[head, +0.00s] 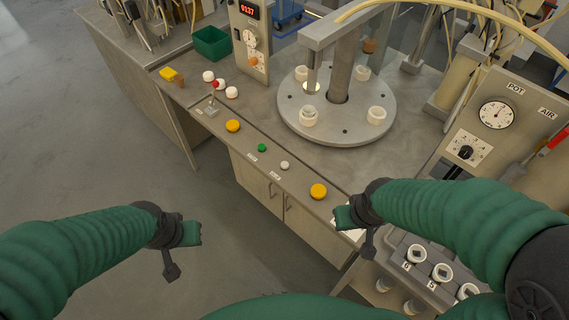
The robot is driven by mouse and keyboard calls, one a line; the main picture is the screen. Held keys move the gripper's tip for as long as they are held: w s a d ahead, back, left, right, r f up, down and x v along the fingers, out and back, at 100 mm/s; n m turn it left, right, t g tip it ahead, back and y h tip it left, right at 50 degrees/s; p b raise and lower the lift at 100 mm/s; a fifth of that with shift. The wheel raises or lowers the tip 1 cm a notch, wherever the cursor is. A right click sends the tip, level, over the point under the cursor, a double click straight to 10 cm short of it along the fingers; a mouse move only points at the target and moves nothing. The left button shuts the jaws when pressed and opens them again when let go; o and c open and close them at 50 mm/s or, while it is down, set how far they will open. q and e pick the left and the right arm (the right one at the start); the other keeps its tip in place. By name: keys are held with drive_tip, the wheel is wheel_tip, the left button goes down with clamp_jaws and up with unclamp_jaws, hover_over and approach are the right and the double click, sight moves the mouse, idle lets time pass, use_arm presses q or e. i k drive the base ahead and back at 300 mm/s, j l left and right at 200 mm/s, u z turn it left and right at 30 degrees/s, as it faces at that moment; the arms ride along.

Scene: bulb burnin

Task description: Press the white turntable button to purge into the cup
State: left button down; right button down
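The white button (285,165) is a small round cap on the front strip of the bench, between a small green button (262,147) and a large yellow button (318,191). Which cup the task means, I cannot tell. My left gripper (182,252) is open and empty over the floor, well left of the bench. My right gripper (359,235) is open and empty near the bench's front edge, right of the white button and apart from it.
Another yellow button (233,126) and a small lever (211,109) lie further left on the strip. White and red balls (220,85) and a green bin (212,43) are at the back left. A gauge panel (500,120) and a socket rack (430,270) stand at the right.

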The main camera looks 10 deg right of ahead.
sight(284, 165)
drive_tip(key=i+j+z, duration=0.35)
drive_tip(key=j+z, duration=0.2)
drive_tip(key=i+j+z, duration=0.1)
drive_tip(key=j+z, duration=0.15)
drive_tip(key=i+j+z, duration=0.1)
drive_tip(key=j+z, duration=0.15)
drive_tip(key=j, duration=0.2)
